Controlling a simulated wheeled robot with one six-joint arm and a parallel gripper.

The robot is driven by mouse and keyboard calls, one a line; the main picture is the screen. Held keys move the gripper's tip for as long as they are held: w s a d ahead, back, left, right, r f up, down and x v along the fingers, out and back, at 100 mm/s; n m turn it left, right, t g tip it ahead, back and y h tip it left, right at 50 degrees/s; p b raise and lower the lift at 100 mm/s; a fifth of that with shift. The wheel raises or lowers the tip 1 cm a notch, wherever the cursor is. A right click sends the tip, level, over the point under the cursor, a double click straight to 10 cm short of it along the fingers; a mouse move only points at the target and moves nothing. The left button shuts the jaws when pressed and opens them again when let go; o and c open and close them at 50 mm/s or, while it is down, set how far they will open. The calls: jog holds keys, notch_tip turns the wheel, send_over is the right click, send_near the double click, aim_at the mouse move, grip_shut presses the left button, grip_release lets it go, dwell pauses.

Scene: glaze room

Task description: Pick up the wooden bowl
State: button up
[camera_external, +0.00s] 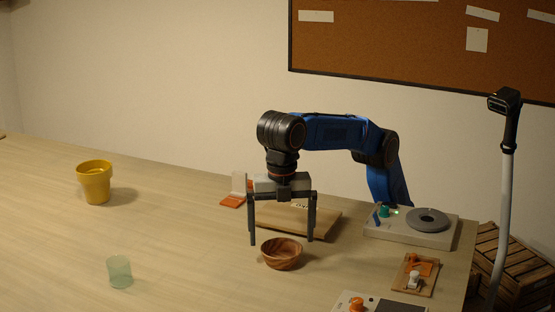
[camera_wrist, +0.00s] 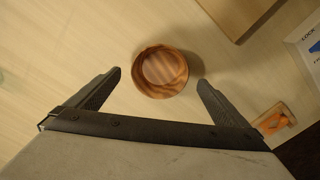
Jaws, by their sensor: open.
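The wooden bowl (camera_external: 282,254) is brown with a striped grain and stands upright on the table near its front right. It looks empty. My gripper (camera_external: 282,240) is open above and close to the bowl, with its fingers pointing down. In the wrist view the bowl (camera_wrist: 160,71) lies ahead of and between the two spread fingertips of my gripper (camera_wrist: 158,77). Neither finger appears to touch it. The wrist view shows the whole rim of the bowl.
A wooden board (camera_external: 325,222) lies behind the bowl. A grey device with a round disc (camera_external: 428,219) and a small board with orange parts (camera_external: 414,274) are to the right. A yellow pot (camera_external: 95,182) and a greenish glass (camera_external: 119,271) stand left. The table between is clear.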

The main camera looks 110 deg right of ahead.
aim_at(281, 248)
jog(key=shift+f, duration=2.55)
jog(key=shift+c, duration=0.3)
jog(key=c, duration=1.1)
jog(key=shift+r, duration=0.15)
